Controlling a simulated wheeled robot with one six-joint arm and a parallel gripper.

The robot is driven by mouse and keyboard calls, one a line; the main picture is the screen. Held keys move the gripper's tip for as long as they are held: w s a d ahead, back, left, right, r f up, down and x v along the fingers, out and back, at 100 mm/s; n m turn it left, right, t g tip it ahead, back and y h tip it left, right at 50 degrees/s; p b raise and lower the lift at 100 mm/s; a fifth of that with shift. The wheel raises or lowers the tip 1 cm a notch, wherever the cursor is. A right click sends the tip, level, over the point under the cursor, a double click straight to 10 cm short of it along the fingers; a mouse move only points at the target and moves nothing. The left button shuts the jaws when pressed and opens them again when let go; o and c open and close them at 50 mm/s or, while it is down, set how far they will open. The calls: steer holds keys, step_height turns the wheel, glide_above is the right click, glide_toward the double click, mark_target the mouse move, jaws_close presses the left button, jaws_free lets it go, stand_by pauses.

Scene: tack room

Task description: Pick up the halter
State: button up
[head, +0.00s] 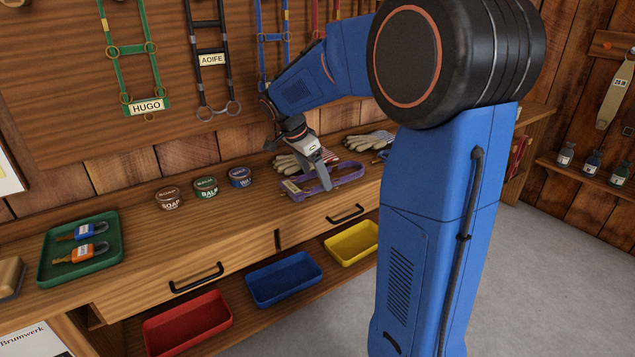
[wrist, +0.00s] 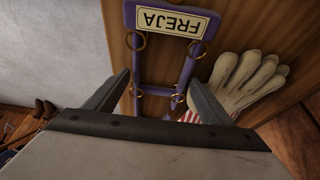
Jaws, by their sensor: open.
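A purple halter (head: 349,180) lies flat on the wooden bench, near its front edge. In the wrist view the halter (wrist: 186,68) shows its rings and a nameplate (wrist: 171,21) reading FREJA, upside down in that picture. My gripper (head: 322,178) is over the halter in the head view and partly covers it. In the wrist view my gripper (wrist: 160,82) is open, its two fingers on either side of the halter's narrower part, with nothing held. I cannot tell how far the fingertips are above the bench.
Work gloves (wrist: 243,86) lie right beside the halter. Round tins (head: 205,187) and a green tray (head: 80,248) with two padlock-like items stand to the left. Other halters, such as the green HUGO one (head: 146,107), hang on the wall. Coloured bins (head: 285,277) sit below.

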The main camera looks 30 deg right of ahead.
steer(key=shift+f, duration=0.25)
stand_by(0.4)
steer(key=c, duration=1.1)
